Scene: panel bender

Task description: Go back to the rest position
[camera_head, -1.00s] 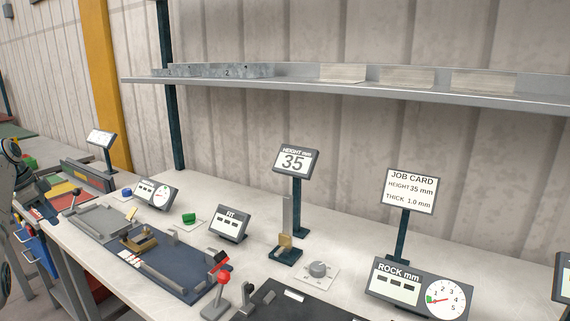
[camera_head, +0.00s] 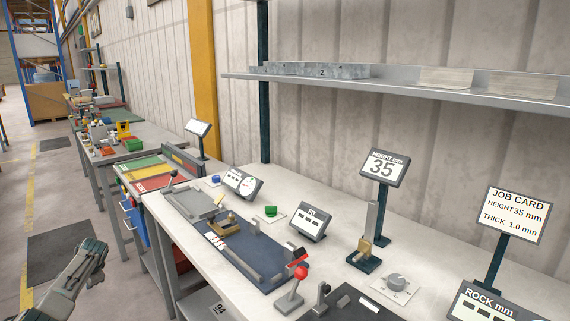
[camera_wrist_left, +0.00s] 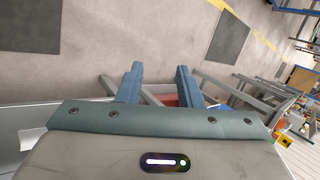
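My left gripper (camera_head: 97,262) is at the lower left of the head view, over the floor and left of the bench. In the left wrist view the two blue-grey fingers of my left gripper (camera_wrist_left: 159,82) stand apart with nothing between them. Behind them are the floor and a reddish thing under the bench. My right gripper is in neither view now.
The bench (camera_head: 330,250) carries a dark blue fixture (camera_head: 243,252), a red-knobbed lever (camera_head: 300,273), a height display (camera_head: 383,168) and a job card (camera_head: 515,215). A shelf (camera_head: 400,84) runs above. The aisle floor (camera_head: 35,205) at left is clear.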

